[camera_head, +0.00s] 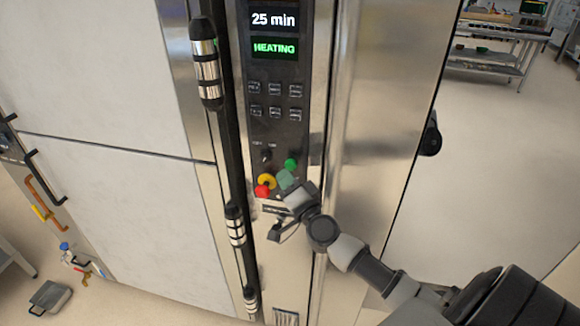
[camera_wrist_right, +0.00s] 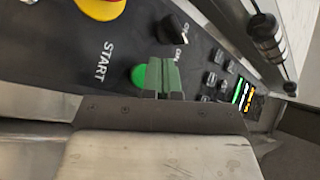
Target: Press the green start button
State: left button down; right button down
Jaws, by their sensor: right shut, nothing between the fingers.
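The green start button (camera_head: 291,164) sits low on the black control panel, right of the red and yellow emergency button. In the right wrist view the green button (camera_wrist_right: 138,75) is beside the START label, partly covered by my fingers. My right gripper (camera_head: 286,178) is shut and empty, its green fingertips just below the button in the head view. In the right wrist view the shut fingers (camera_wrist_right: 165,78) overlap the button's right edge. I cannot tell whether they touch it. My left gripper is out of view.
The red emergency button (camera_head: 262,190) with its yellow collar (camera_head: 267,181) is close left of my fingertips. A black rotary knob (camera_head: 267,154) is above. The display (camera_head: 273,47) reads 25 min and HEATING. A long door handle (camera_head: 222,130) runs left of the panel.

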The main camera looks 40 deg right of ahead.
jog(key=shift+w+d, duration=0.15)
jog(key=shift+w+d, duration=0.15)
jog(key=shift+d, duration=0.05)
jog(key=shift+w+d, duration=0.3)
dwell(1.0)
dwell(0.4)
jog(key=shift+s+a+p, duration=0.45)
jog(key=shift+s+a, duration=0.15)
jog(key=shift+a, duration=0.05)
jog(key=s+a+p, duration=0.2)
jog(key=s+a, duration=0.1)
jog(key=shift+s+a, duration=0.1)
jog(key=shift+a, duration=0.3)
